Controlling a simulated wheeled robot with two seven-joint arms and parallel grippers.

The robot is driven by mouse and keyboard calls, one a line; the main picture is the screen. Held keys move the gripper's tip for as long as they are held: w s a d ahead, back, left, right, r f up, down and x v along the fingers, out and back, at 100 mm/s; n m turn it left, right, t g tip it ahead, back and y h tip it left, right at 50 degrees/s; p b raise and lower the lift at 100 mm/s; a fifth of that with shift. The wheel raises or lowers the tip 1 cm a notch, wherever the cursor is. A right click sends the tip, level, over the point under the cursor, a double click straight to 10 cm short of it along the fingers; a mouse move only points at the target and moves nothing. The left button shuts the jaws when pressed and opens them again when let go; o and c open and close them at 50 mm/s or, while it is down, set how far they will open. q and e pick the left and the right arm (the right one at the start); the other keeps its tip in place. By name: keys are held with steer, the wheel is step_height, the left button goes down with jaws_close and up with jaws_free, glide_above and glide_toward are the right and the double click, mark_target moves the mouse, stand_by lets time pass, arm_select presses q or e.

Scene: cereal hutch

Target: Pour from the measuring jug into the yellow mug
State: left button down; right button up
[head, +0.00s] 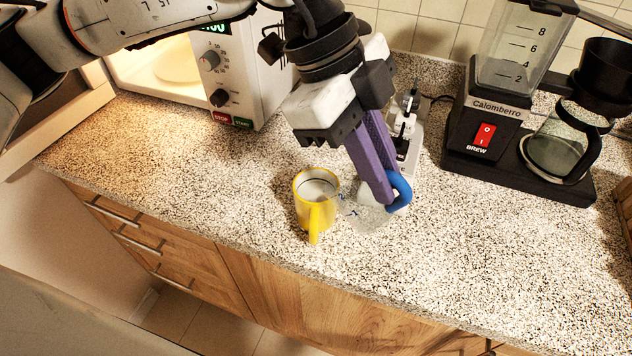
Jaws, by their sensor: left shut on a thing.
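The yellow mug (302,205) stands upright on the speckled counter, its handle towards me. Its inside looks pale; I cannot tell whether that is contents or the mug's inner wall. The clear measuring jug (366,217) with a blue handle (402,192) is just right of the mug. Its see-through body reaches left towards the mug's side and looks tilted. Its exact lip and contents are hard to make out. My left gripper (387,200), with purple fingers, is shut on the jug by its handle and hides part of it. My right gripper is out of view.
A microwave (262,75) with its door open stands at the back left. A coffee maker (490,135) with a glass carafe stands at the back right. A small white and black device (408,125) is behind my gripper. The front right counter is clear.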

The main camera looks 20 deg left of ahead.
arm_select(q)
steer(key=d+f+y+b, duration=0.1)
steer(key=s+d+f+t+y+b, duration=0.1)
steer(key=f+y+b, duration=0.1)
steer(key=shift+d, duration=0.25)
steer(key=s+d+f+y+b, duration=0.1)
steer(key=d+f+y+b, duration=0.1)
steer(key=d+f+t+y+b, duration=0.1)
steer(key=d+f+b, duration=0.1)
steer(key=s+d+f+t+y+b, duration=0.1)
steer(key=d+y+b, duration=0.1)
steer(key=b, duration=0.1)
steer(key=shift+s+d+f+m+y, duration=0.3)
steer(key=shift+d+f+m, duration=0.05)
steer(key=shift+f+m, duration=0.05)
steer(key=shift+d+f+y, duration=0.15)
steer(key=shift+f+y, duration=0.05)
steer(key=shift+y, duration=0.1)
steer(key=shift+t, duration=0.3)
